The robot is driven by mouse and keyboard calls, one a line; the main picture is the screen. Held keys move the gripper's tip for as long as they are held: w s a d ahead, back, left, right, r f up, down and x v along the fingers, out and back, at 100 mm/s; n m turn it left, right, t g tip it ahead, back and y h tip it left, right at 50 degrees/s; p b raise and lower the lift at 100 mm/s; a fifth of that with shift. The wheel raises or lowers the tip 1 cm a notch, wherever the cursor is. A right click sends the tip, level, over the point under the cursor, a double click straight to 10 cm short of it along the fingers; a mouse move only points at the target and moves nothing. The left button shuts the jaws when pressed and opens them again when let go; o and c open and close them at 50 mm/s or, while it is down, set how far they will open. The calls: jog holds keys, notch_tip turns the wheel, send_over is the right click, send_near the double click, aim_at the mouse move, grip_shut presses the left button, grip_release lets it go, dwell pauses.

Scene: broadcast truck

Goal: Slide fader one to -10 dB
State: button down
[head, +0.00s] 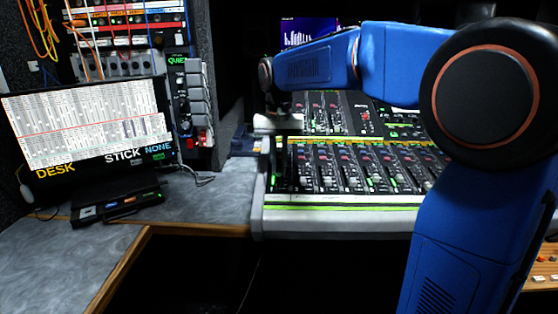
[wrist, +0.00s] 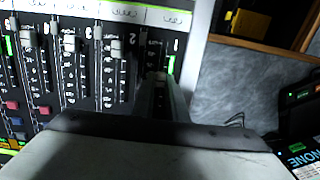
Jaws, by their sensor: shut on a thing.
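The mixing console (head: 340,200) stands in the middle of the head view, with a row of channel faders. My gripper (head: 281,160) reaches down over its left end. In the wrist view, which shows the console upside down, my gripper (wrist: 160,80) is shut at the end channel strip, beside the strip marked 2 (wrist: 131,42). It is closed on the fader one cap, which the fingers mostly hide. The neighbouring fader two cap (wrist: 118,47) is visible and clear of the fingers. Fader one's exact scale position cannot be read.
Other fader caps (wrist: 70,44) sit close beside the gripper.

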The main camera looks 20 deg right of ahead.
aim_at(279, 170)
jog(key=c, duration=1.8)
grip_release()
jog(key=shift+o, duration=0.2)
notch_tip(279, 170, up, 17)
jog(key=shift+r, duration=0.2)
jog(key=s+d+f+n+t, duration=0.1)
jog(key=s+d+f, duration=0.3)
jog(key=s+f, duration=1)
jog(key=s+d+f+n+t, duration=0.2)
jog(key=s+d+f+t, duration=0.1)
jog(key=s+f, duration=1.1)
jog(key=shift+s+d+f+n+t, duration=0.3)
jog(key=shift+s+d, duration=0.4)
jog(key=shift+s, duration=0.55)
